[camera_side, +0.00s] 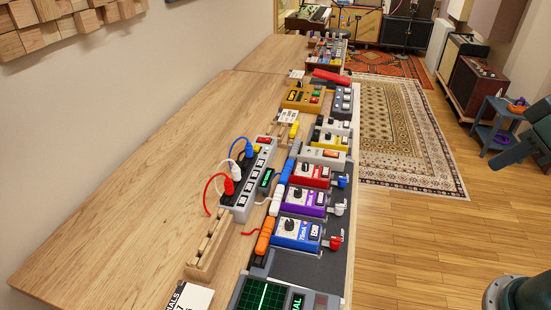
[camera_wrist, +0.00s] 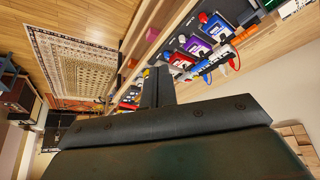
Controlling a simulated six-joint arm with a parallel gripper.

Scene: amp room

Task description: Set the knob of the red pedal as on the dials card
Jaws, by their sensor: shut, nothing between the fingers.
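The red pedal (camera_side: 311,174) sits in the row on the dark board in the side view, with a dark knob on its pale face. The knob's exact pointing is too small to tell. The red pedal also shows in the wrist view (camera_wrist: 180,60), small, beyond my fingers. A white card (camera_side: 190,298) lies at the bottom edge of the side view, cut off, with "IALS" and "7" readable; its dial marks are not visible. My gripper (camera_wrist: 159,72) is shut and empty, its fingers well away from the pedal.
A purple pedal (camera_side: 302,203) and a blue pedal (camera_side: 297,233) stand on the near side of the red one, a grey pedal (camera_side: 324,157) beyond. Coloured plugs stand in a power strip (camera_side: 249,181) to the left. The wooden tabletop (camera_side: 130,210) farther left is clear.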

